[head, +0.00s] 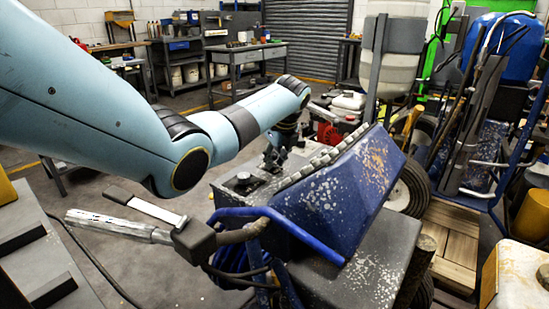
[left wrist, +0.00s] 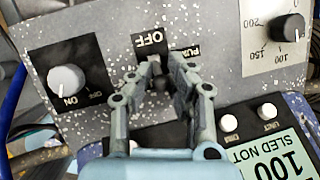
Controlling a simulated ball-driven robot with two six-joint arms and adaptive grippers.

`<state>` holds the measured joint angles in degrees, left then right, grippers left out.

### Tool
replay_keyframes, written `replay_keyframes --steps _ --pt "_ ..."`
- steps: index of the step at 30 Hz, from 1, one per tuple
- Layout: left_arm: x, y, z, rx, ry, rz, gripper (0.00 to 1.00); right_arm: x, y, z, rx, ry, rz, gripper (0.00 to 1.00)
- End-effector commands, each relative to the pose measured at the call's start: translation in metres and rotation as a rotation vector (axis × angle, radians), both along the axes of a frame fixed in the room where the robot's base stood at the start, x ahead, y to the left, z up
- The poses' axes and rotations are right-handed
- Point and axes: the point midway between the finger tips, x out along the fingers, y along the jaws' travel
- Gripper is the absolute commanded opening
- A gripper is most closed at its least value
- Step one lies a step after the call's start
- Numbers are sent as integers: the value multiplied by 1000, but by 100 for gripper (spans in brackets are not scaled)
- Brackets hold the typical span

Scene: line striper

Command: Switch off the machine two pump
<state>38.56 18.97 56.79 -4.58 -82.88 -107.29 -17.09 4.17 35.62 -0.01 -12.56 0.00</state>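A blue, paint-spattered striping machine (head: 335,195) stands in front of me in the head view. Its grey control panel (left wrist: 215,105) fills much of the left wrist view, with an OFF label (left wrist: 149,39) and a partly covered pump label (left wrist: 185,52). My left gripper (left wrist: 161,66) is at the panel just below the OFF label, its fingertips close together with a small dark part between them. The pump switch is mostly hidden by the fingers, and I cannot tell whether they grip it. In the head view my left gripper (head: 272,158) reaches down behind the blue cover.
A white-pointer knob (left wrist: 67,79) marked ON is left of the gripper; a dial (left wrist: 288,28) is right. A display (left wrist: 275,160) and small white buttons (left wrist: 228,123) lie below. A handlebar (head: 120,226) juts left. Another blue-tanked machine (head: 505,50) stands right.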

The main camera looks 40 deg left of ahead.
Motion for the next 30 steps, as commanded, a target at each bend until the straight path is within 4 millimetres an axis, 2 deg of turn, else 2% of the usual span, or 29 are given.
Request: replay_keyframes --steps 1,3,17,25,30 --pt "1 0 0 0 -3 -1 6 -1 -1 0 -2 1 1 40" --pt "1 0 0 0 -3 -1 0 -1 -3 0 -4 2 2 40" --pt "2 3 5 -50 -15 -1 0 -2 -8 8 -9 3 3 40" --pt "2 11 9 -225 -37 2 0 1 -8 21 -9 -1 2 40" --pt "2 18 6 -377 -56 1 0 0 -8 13 -9 1 2 40"
